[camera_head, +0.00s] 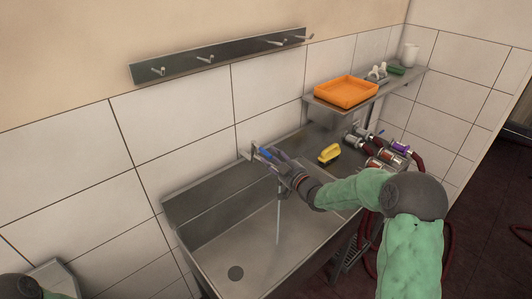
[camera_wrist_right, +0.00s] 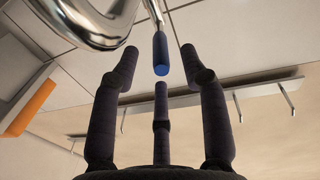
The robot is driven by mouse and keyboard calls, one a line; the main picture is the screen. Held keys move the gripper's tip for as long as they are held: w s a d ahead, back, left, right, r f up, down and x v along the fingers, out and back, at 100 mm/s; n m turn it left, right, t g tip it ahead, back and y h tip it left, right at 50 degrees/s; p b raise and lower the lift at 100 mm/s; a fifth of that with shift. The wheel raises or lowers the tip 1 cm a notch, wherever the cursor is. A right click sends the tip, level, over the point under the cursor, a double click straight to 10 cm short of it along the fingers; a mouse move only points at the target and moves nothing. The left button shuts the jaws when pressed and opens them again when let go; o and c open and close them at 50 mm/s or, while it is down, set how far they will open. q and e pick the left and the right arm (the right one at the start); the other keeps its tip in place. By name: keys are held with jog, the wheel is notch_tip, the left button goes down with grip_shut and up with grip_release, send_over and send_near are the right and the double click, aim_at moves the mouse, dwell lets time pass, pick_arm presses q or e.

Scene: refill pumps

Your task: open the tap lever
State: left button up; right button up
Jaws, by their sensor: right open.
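The tap lever is a metal rod with a blue grip (camera_head: 266,154) on the wall tap (camera_head: 256,148) above the sink. In the right wrist view the blue grip (camera_wrist_right: 161,54) hangs between my fingertips, with no clear contact; the curved metal tap pipe (camera_wrist_right: 100,22) is beside it at upper left. My right gripper (camera_head: 276,160) is open, its three fingers spread around the lever's end. A thin pale streak (camera_head: 278,215), like running water, drops below the tap into the sink. My left gripper is out of view.
The steel sink (camera_head: 215,245) lies below the tap. A yellow brush (camera_head: 329,153) sits to the right, with metal couplings and hoses (camera_head: 400,147) beyond. A shelf (camera_head: 385,90) holds an orange tray (camera_head: 346,92). A hook rail (camera_head: 225,54) runs along the wall.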

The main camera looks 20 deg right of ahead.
jog(key=s+d, duration=0.1)
jog(key=s, duration=0.5)
jog(key=shift+s+d, duration=0.1)
dwell(0.3)
